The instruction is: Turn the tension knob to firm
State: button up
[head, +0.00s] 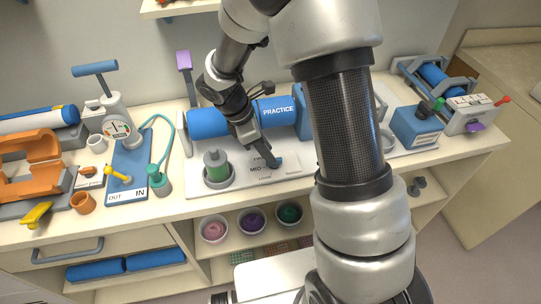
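The blue roller marked "PRACTICE" (277,111) lies just behind, partly covered by my arm.
A blue IN/OUT board (130,165), a gauge (117,128) and an orange cradle (30,160) are further left. A blue box (416,126) stands right. My arm hides the right middle of the counter.

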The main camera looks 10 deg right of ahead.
jog(key=shift+x, duration=1.55)
jog(key=shift+c, duration=0.2)
grip_shut()
jog(key=shift+m, duration=0.3)
jog(key=m, duration=0.1)
jog(key=m+g, duration=0.1)
jog(key=m, duration=0.1)
jog(key=m+g, duration=0.1)
jog(key=m, duration=0.1)
jog(key=shift+w+d, duration=0.1)
jog(key=shift+w, duration=0.25)
jog(key=m+g+y, duration=0.1)
jog(key=m, duration=0.2)
jog(key=m+g+y, duration=0.1)
jog(key=m, duration=0.2)
jog(key=shift+w+d+p, duration=0.15)
jog(key=shift+p, duration=0.15)
jog(key=shift+m, duration=0.3)
